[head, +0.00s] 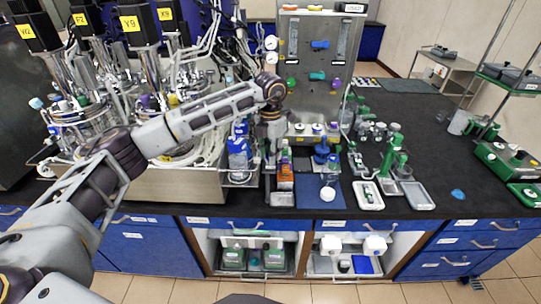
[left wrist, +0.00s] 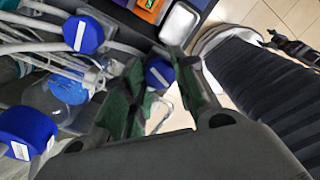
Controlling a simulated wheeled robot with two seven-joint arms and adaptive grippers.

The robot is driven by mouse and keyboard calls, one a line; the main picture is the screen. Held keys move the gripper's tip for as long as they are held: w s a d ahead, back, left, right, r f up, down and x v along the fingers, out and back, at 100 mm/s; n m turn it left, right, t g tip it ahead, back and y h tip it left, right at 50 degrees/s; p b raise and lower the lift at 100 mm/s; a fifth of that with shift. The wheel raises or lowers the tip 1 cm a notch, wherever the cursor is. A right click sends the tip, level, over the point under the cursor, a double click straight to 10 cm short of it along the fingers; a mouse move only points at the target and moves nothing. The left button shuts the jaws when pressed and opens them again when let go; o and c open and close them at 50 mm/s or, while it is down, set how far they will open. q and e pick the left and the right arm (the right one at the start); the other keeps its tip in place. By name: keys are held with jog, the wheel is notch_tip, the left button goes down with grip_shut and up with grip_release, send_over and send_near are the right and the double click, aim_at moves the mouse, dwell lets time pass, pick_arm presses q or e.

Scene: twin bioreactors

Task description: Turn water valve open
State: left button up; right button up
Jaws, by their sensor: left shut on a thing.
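My left gripper (head: 271,148) hangs down at the left side of the steel panel (head: 312,62). In the left wrist view its green-padded fingers (left wrist: 160,80) are closed about a blue round knob (left wrist: 159,72) with a white bar across its face. I cannot tell for sure from its look that this knob is the water valve, nor how far it is turned. In the head view the fingers and arm hide it.
Bioreactor vessels (head: 85,125) with tubing crowd the left. A blue-capped bottle (head: 238,158) stands close to the gripper. The panel carries a blue handle (head: 320,44) and a green handle (head: 317,76). White trays (head: 418,196) lie to the right; the black bench (head: 440,150) has clear room there.

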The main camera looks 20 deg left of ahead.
pick_arm(q)
jog(key=n, duration=0.3)
jog(key=shift+b, duration=0.4)
jog(key=shift+r+n, duration=0.1)
jog(key=shift+n, duration=0.4)
pick_arm(e)
jog(key=shift+w+d+f, duration=0.2)
jog(key=shift+d+f, duration=0.4)
jog(key=shift+d, duration=0.3)
pick_arm(q)
jog(key=o, duration=0.8)
jog(key=shift+o, duration=1.1)
pick_arm(e)
jog(key=shift+a, duration=0.85)
